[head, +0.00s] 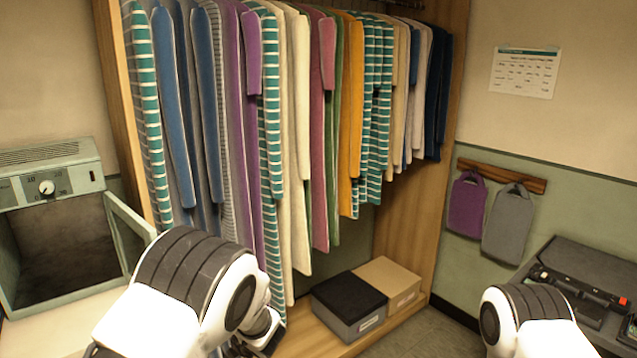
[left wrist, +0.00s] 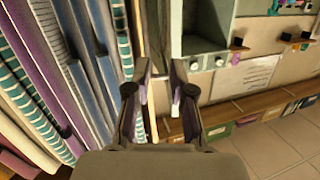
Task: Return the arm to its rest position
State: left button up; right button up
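My left arm (head: 190,285) reaches in from the lower left of the head view, in front of the hanging clothes. It hides most of its gripper there. In the left wrist view my left gripper (left wrist: 161,78) has its two fingers apart, with a gap and nothing held between them. Hanging clothes (left wrist: 75,75) are to the left of the fingers in that view. My right arm (head: 530,315) shows at the lower right of the head view; its gripper is out of the picture.
A wooden wardrobe (head: 411,210) holds the row of clothes (head: 300,130). Boxes (head: 350,305) sit on its floor. An open grey-green oven-like cabinet (head: 50,180) stands at the left. Hooks with two bags (head: 467,205) and a dark case (head: 590,270) are at the right.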

pick_arm(q)
jog(key=s+a+f+m+g+h, duration=0.2)
jog(key=s+a+f+m+h, duration=0.15)
jog(key=s+f, duration=0.8)
jog(key=s+a+f+m+g+h, duration=0.2)
jog(key=s+a+f+m, duration=0.25)
jog(key=s+f, duration=0.65)
jog(key=s+d+f+g+h, duration=0.3)
jog(key=s+d+h, duration=0.1)
jog(key=s, duration=0.6)
jog(key=s+d+f+m+g+h, duration=0.1)
jog(key=s+d+f+g+h, duration=0.2)
jog(key=s, duration=0.7)
jog(key=shift+s+d+f+h, duration=0.15)
jog(key=shift+d+f+h, duration=0.25)
jog(key=shift+d, duration=0.7)
